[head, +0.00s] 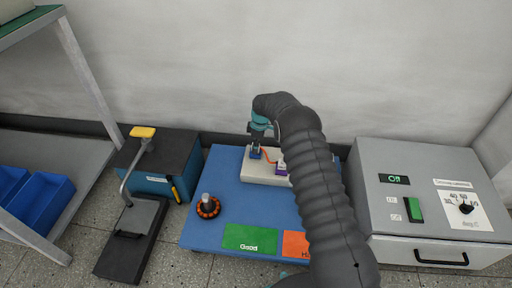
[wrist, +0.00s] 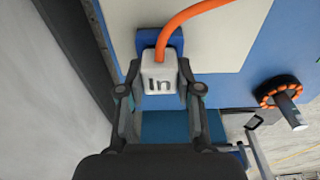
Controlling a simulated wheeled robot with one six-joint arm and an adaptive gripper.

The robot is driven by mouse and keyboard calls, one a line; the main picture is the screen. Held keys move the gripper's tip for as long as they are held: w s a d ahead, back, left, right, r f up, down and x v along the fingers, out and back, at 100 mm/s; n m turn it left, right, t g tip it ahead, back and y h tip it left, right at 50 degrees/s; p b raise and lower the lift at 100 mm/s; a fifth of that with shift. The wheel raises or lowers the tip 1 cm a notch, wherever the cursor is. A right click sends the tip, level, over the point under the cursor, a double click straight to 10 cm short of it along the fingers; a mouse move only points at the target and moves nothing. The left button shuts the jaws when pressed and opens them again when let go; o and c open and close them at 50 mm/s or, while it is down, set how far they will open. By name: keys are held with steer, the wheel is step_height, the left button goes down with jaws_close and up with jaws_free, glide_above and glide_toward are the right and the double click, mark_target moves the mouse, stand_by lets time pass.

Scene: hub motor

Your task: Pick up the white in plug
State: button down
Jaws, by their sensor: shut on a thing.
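The white plug marked "In" (wrist: 160,84) sits between my gripper's fingers in the wrist view, with an orange cable (wrist: 190,14) running from it. My gripper (wrist: 160,90) is shut on this plug. A blue socket block (wrist: 145,46) is right at the plug's far end; I cannot tell whether the plug is still seated in it. In the head view my gripper (head: 257,143) is at the left end of the pale box (head: 258,172), and the plug is mostly hidden there. A purple-and-white part (head: 281,168) shows beside my arm.
The hub motor (head: 208,207) with orange windings stands on the blue table (head: 215,175), near green "Good" (head: 250,238) and orange (head: 295,245) pads. A lever press (head: 135,215) and blue box stand left. A grey control cabinet (head: 425,200) stands right. The wall is close behind.

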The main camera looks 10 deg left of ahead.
steer(key=shift+w+r, duration=0.1)
steer(key=shift+r, duration=0.45)
steer(key=r, duration=0.2)
steer(key=d+r, duration=0.1)
steer(key=r, duration=0.1)
steer(key=shift+d, duration=0.1)
steer(key=s+d+r, duration=0.2)
steer(key=d+r, duration=0.4)
steer(key=d, duration=0.4)
steer(key=shift+s+r, duration=0.2)
steer(key=shift+r, duration=0.1)
steer(key=shift+d+r+p, duration=0.1)
steer(key=shift+r+p, duration=0.5)
steer(key=shift+r, duration=0.65)
steer(key=shift+r+p, duration=1.45)
steer(key=shift+r, duration=1.45)
